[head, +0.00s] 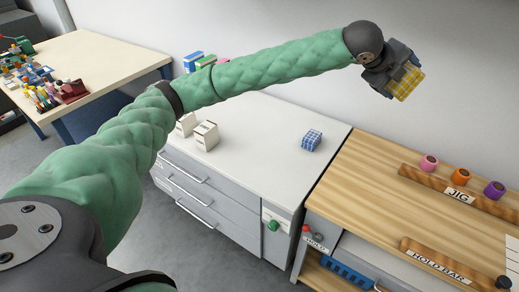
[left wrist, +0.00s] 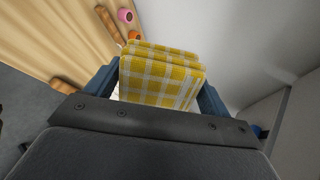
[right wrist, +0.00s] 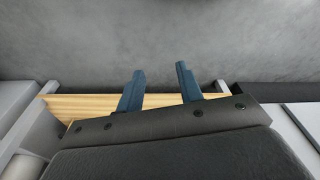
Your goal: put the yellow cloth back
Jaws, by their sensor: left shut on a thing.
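The yellow checked cloth (head: 405,82) is a folded block held high against the wall side in the head view. My left gripper (head: 392,76) is shut on it. In the left wrist view the yellow cloth (left wrist: 160,80) sits between the two blue fingers. A blue checked cloth (head: 311,140) lies folded on the white cabinet top (head: 262,120), below and left of my left gripper. My right gripper (right wrist: 160,88) shows only in the right wrist view, with its fingers apart and nothing between them.
White boxes (head: 205,135) stand on the cabinet top. The wooden bench (head: 370,170) at right holds the JIG rack (head: 460,192) with pink, orange and purple rolls, and the HOLD BAR (head: 435,262). A table (head: 95,55) with small coloured items stands at left. Much of the cabinet top is clear.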

